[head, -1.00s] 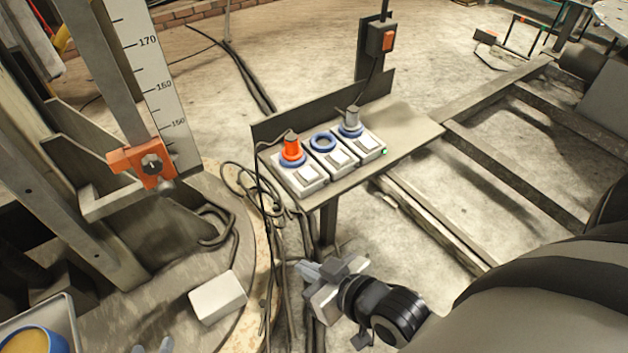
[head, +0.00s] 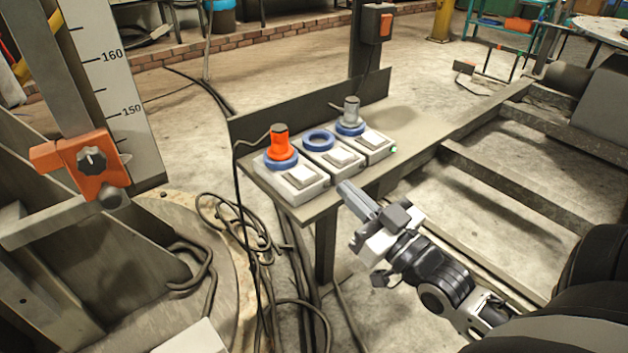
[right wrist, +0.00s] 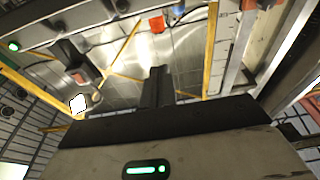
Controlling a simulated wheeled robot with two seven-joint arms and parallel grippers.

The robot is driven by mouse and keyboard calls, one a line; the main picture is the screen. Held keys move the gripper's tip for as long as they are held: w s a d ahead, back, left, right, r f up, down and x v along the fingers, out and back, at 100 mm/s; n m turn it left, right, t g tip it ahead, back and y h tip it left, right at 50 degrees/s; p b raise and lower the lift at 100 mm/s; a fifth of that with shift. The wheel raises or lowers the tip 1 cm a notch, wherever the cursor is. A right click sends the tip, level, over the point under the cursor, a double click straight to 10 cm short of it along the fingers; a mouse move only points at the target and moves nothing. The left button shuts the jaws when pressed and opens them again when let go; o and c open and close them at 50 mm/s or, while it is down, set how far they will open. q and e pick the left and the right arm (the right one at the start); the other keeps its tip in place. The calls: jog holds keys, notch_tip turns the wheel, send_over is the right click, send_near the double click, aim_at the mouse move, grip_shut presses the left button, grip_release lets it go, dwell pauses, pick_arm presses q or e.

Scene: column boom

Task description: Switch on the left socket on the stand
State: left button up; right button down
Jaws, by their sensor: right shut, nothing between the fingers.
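The stand (head: 318,211) is a grey metal shelf bearing three sockets in a row, each a white box with a blue ring and a pale rocker switch. The left socket (head: 284,185) has an orange-red plug (head: 279,141) in its ring and its switch (head: 302,176) in front. The middle socket (head: 325,161) has an empty ring. My left gripper is out of view.
An upright plate (head: 262,118) backs the sockets. A post behind carries an orange switch box (head: 378,23). Cables (head: 232,222) hang and coil left of the stand. A scaled column with an orange clamp (head: 90,165) stands at left. Beams run to the right.

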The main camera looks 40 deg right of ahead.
jog(key=shift+w, duration=0.1)
jog(key=r+b, duration=0.2)
send_over(302, 173)
jog(key=s, duration=0.4)
jog(key=shift+w+d, duration=0.1)
jog(key=shift+d, duration=0.15)
notch_tip(302, 173, down, 3)
jog(key=shift+w+f+b, duration=0.1)
jog(key=shift+w+b, duration=0.05)
jog(key=shift+b, duration=0.5)
jog(key=shift+f, duration=0.35)
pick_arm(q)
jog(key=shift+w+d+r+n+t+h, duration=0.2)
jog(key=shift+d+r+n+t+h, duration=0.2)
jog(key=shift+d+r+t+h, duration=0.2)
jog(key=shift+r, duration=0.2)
